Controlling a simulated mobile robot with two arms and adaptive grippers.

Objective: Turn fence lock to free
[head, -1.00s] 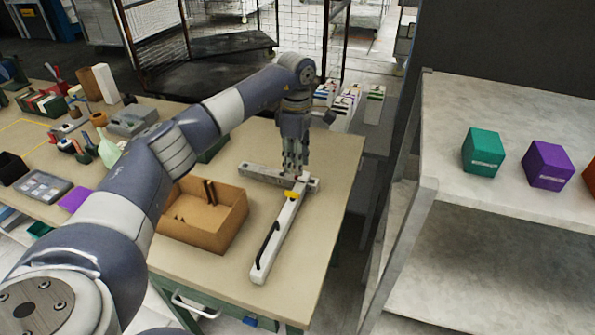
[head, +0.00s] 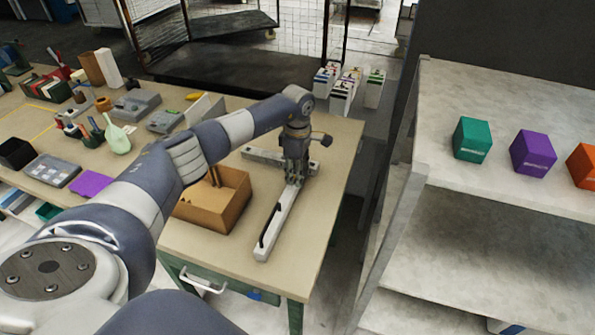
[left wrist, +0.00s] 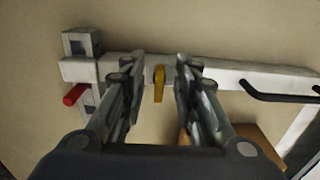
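The fence is a long pale grey beam (head: 278,222) with a crosspiece (head: 262,156), lying on the beige table; a black handle runs along the beam. In the left wrist view, the beam (left wrist: 220,73) crosses the picture. A small yellow lever (left wrist: 159,84), which looks like the fence lock, points down across the beam there. My left gripper (head: 294,182) is low over the junction of beam and crosspiece and hides the lever in the head view. In the left wrist view its fingers (left wrist: 157,66) are open, one on each side of the lever, with visible gaps. My right gripper is out of view.
A red-ended knob (left wrist: 75,95) sticks out beside the beam's end. An open cardboard box (head: 222,205) stands left of the fence. Tools, trays and bottles fill the table's left. A grey shelf (head: 480,190) with coloured boxes stands to the right.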

